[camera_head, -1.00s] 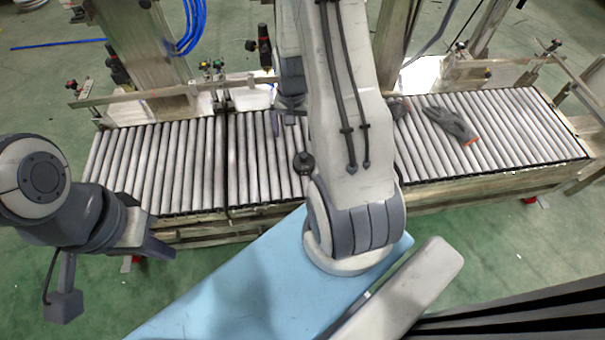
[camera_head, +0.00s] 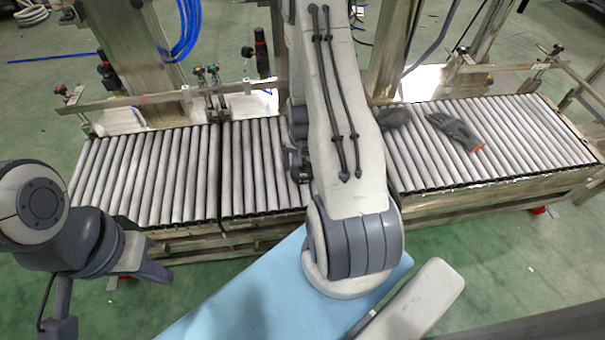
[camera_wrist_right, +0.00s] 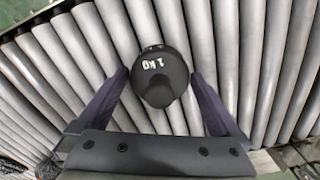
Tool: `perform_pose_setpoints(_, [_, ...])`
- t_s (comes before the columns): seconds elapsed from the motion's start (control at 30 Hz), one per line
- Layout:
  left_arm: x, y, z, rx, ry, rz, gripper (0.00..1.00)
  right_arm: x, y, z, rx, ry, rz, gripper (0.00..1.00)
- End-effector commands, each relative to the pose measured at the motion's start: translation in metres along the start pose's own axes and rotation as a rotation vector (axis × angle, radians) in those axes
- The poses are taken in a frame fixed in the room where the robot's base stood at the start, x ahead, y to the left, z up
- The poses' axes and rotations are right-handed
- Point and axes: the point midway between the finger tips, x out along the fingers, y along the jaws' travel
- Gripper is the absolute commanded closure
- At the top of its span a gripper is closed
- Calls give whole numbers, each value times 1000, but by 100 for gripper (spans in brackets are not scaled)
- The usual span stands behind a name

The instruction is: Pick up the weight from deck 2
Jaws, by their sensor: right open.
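A round black weight marked "1 KG" (camera_wrist_right: 160,78) shows in the right wrist view on the grey rollers. My right gripper (camera_wrist_right: 160,90) is open, with one finger on each side of the weight. I cannot tell whether the fingers touch it. In the head view my right arm hides the weight and most of that gripper; a dark part of the right wrist (camera_head: 298,165) shows beside the arm over the rollers. My left gripper (camera_head: 145,265) is at the left, in front of the conveyor and away from the weight; its jaw state is unclear.
The roller conveyor (camera_head: 150,180) runs across the view, with metal side rails and posts behind. Grey gloves (camera_head: 455,132) with an orange cuff lie on its right section, near a dark object (camera_head: 394,116). A light blue surface (camera_head: 270,295) lies in front. The left rollers are clear.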

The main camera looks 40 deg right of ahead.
Motion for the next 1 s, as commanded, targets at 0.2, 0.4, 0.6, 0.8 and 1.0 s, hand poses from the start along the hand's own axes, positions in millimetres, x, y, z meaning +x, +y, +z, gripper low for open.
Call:
perform_pose_setpoints(0.2, [3,0,0,0,0,0,100,8,0,0,0,1,0,0])
perform_pose_setpoints(0.4, [3,0,0,0,0,0,100,8,0,0,1,0,0,50])
perform_pose_setpoints(0.6, [3,0,0,0,0,0,100,6,0,-1,0,3,-1,100])
perform_pose_setpoints(0.8, [3,0,0,0,0,0,100,6,0,-1,1,3,-1,100])
perform_pose_setpoints(1.0, [-2,0,0,0,0,0,100,-2,0,-2,1,4,-2,100])
